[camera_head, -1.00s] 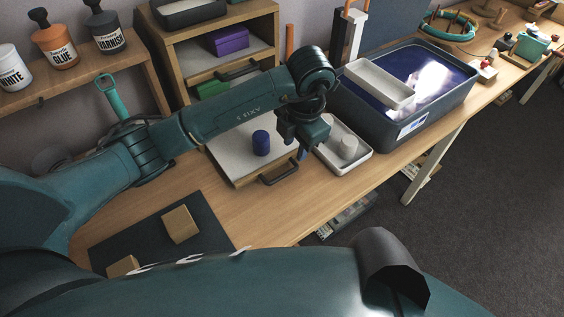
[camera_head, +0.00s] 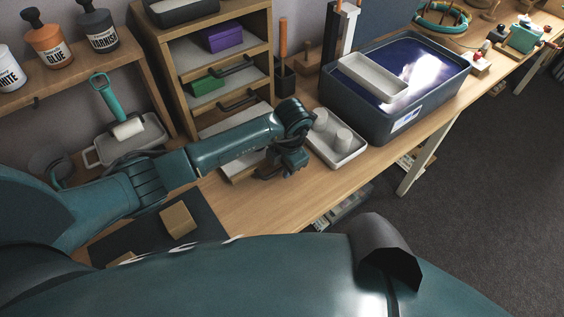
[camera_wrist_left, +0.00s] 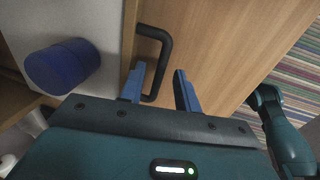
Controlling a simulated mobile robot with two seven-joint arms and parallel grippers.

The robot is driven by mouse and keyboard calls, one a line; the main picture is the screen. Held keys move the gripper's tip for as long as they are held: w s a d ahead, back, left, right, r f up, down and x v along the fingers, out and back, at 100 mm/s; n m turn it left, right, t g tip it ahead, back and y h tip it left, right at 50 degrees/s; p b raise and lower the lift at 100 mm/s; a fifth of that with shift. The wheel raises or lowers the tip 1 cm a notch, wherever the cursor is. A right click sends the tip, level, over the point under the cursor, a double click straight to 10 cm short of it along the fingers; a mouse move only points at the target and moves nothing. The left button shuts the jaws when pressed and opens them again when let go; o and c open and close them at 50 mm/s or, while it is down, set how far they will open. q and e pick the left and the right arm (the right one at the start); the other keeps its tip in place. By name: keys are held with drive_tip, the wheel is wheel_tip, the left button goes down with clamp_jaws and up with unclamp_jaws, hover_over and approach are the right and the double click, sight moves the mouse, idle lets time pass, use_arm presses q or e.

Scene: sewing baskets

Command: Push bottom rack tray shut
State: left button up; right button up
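The bottom rack tray is a light tray with a wooden front, pulled out of the wooden rack (camera_head: 180,75). In the head view only a strip of the tray (camera_head: 238,168) shows beneath my left arm. In the left wrist view its pale floor (camera_wrist_left: 85,20) carries a blue cylinder (camera_wrist_left: 62,66), and its black bar handle (camera_wrist_left: 165,48) stands off the front. My left gripper (camera_head: 290,168) is at the tray's front. In the left wrist view its two blue fingers (camera_wrist_left: 160,76) are apart, with the handle's end near the left finger. Contact cannot be told. My right gripper is not visible.
Above, rack trays hold a green box (camera_head: 207,85) and a purple box (camera_head: 222,37). A white tray with pale cylinders (camera_head: 335,150) lies close right of my gripper, before a blue tub (camera_head: 385,125). A dark mat with a tan block (camera_head: 178,219) lies at front left.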

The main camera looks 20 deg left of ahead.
use_arm(q)
drive_tip(key=shift+c, duration=0.3)
clamp_jaws()
idle(0.3)
